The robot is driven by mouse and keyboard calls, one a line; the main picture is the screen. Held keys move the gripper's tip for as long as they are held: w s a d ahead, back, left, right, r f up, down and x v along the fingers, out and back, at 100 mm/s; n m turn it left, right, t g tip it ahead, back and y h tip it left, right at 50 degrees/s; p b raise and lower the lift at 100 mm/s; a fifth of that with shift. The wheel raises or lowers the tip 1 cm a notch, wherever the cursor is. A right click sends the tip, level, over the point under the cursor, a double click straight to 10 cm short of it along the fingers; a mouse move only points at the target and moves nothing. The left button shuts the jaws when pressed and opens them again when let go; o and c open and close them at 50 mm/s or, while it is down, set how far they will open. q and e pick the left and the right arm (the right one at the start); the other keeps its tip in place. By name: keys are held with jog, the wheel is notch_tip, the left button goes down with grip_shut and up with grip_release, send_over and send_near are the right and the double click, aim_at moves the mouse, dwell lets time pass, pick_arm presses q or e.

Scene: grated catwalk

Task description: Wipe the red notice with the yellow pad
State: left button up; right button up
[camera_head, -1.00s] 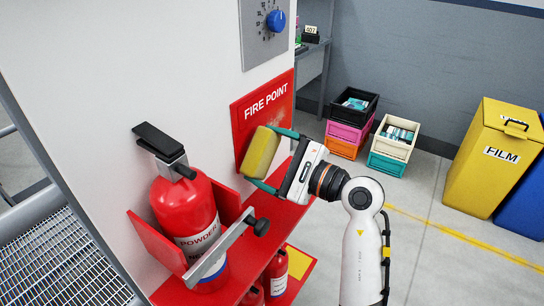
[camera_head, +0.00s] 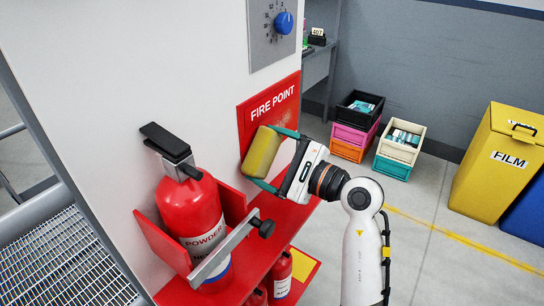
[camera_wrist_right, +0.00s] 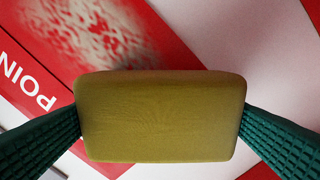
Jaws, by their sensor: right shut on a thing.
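The red notice (camera_head: 272,102) reads FIRE POINT and is fixed to the white wall. In the right wrist view the notice (camera_wrist_right: 190,52) carries a pale, speckled smear (camera_wrist_right: 110,40). My right gripper (camera_head: 260,154) is shut on the yellow pad (camera_head: 262,150) and holds it in front of the notice's lower part, below the lettering. In the right wrist view the pad (camera_wrist_right: 160,115) sits between both green fingers and hides part of what lies behind. I cannot tell whether the pad touches the notice. My left gripper is not in view.
A red extinguisher (camera_head: 192,215) stands in a red bracket with a metal bar (camera_head: 225,252), left of my right gripper. A red shelf (camera_head: 285,215) lies below. A blue dial (camera_head: 284,23) is above the notice. Crates (camera_head: 358,128) and a yellow bin (camera_head: 497,165) stand at the right.

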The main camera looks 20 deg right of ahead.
jog(key=shift+w+a, duration=0.2)
jog(key=shift+w, duration=0.1)
